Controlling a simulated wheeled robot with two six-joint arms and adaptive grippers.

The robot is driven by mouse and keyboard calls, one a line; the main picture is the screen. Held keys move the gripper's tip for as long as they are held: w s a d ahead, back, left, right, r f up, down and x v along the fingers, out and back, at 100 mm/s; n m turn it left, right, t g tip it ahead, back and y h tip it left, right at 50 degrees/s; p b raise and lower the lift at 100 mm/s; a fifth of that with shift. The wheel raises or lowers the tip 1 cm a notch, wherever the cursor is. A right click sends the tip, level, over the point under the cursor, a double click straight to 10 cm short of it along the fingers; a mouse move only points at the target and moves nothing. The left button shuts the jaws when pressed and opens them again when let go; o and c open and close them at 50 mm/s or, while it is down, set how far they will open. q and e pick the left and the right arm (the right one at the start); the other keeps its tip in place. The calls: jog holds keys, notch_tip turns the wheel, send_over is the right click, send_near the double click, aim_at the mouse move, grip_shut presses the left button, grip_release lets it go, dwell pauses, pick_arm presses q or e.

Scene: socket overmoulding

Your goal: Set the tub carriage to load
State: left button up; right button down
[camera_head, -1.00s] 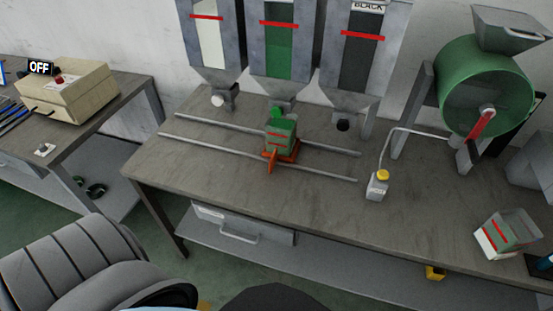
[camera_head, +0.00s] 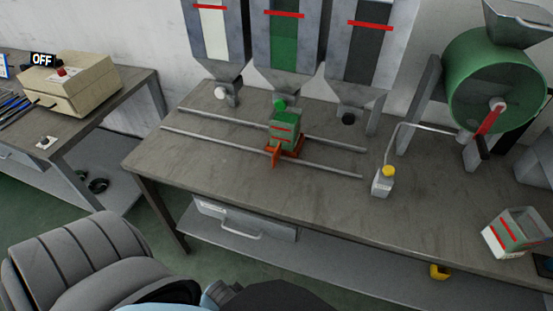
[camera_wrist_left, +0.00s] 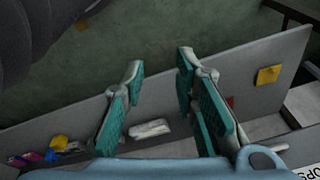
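The tub carriage (camera_head: 276,157) is orange-red and sits on two parallel rails on the workbench, below the middle, green-filled hopper (camera_head: 291,45). A tub with green contents and red lines (camera_head: 285,130) stands upright on it. The green outlet (camera_head: 280,104) is just above the tub. My left gripper (camera_wrist_left: 160,65) is open and empty in the left wrist view, over floor and a grey shelf, away from the carriage. No gripper shows in the head view, and my right gripper is in neither view.
Hoppers with white (camera_head: 214,38) and black (camera_head: 366,60) contents flank the green one. A bottle with a yellow cap (camera_head: 383,182), a green drum (camera_head: 490,82) and another red-lined tub (camera_head: 515,234) stand to the right. The rails are clear left and right of the carriage.

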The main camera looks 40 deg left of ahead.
pick_arm(q)
jog(key=w+r+t+b, duration=0.15)
jog(key=w+r, duration=0.35)
jog(key=r, duration=0.7)
jog(key=n+t+y, duration=0.3)
jog(key=n+t, duration=0.1)
jog(key=t, duration=0.5)
send_near(276, 154)
jog(key=b+x, duration=0.1)
jog(key=x, duration=0.2)
jog(key=b+x, duration=0.1)
jog(key=x, duration=0.3)
jog(key=b+x, duration=0.2)
jog(key=x, duration=0.2)
jog(key=shift+a+f, duration=0.2)
jog(key=shift+f, duration=0.15)
grip_shut()
